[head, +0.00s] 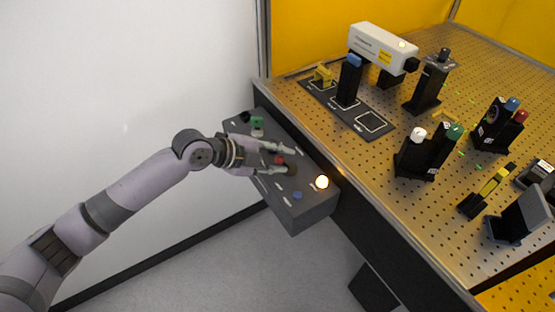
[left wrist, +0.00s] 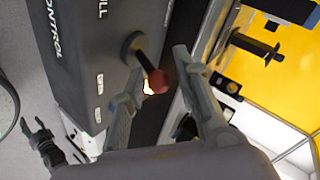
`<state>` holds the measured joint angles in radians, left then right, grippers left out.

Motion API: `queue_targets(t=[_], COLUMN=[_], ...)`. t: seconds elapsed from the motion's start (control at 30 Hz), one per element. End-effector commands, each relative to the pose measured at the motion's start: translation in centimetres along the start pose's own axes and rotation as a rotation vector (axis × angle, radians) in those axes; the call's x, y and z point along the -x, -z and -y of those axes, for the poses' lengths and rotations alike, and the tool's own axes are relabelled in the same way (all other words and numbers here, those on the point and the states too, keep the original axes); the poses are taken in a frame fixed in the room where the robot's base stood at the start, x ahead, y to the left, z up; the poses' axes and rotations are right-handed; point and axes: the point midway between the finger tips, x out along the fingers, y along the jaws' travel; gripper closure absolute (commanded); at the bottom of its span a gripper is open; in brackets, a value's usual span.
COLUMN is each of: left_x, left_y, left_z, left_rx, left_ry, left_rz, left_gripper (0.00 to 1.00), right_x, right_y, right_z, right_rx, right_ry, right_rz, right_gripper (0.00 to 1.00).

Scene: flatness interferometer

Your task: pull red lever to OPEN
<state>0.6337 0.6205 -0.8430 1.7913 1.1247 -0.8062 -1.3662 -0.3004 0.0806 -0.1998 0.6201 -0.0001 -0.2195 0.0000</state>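The red lever (left wrist: 157,81) has a dark stem and a round red knob, and stands on a dark grey control box (head: 302,209). It also shows in the head view as a small red knob (head: 280,159). My left gripper (head: 291,159) is open at the top of the box, one finger on each side of the knob. In the left wrist view the knob lies between the open fingers (left wrist: 158,66), with no clear grip on it.
A glowing lamp (head: 322,182), a blue button (head: 297,195) and a green part (head: 257,124) sit on the box. A perforated optical table (head: 385,205) adjoins it at right, crowded with mounts and a white laser housing (head: 383,48). A white wall (head: 125,90) stands behind.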

Motion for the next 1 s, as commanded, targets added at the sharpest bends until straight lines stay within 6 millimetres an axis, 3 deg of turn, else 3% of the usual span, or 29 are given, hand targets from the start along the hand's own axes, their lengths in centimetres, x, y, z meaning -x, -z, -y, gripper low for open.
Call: queue_targets(t=[0.1,0.47,1.0], left_x=[0.0,0.5,10.3], left_y=[-0.1,-0.3,-0.2], left_z=[-0.2,-0.4,-0.3], left_rx=[0.001,0.001,0.001], left_ry=[-0.004,-0.009,-0.008], left_rz=[0.002,0.006,0.005], left_gripper=[0.62,0.62,0.62], right_x=[0.0,0.0,0.0], right_y=[0.1,0.2,0.0], right_z=[0.0,-0.1,0.1], right_rx=[0.000,0.001,0.000], right_ry=[0.000,-0.001,0.001], right_rz=[-0.001,-0.002,0.000], right_gripper=[0.60,0.60,0.60])
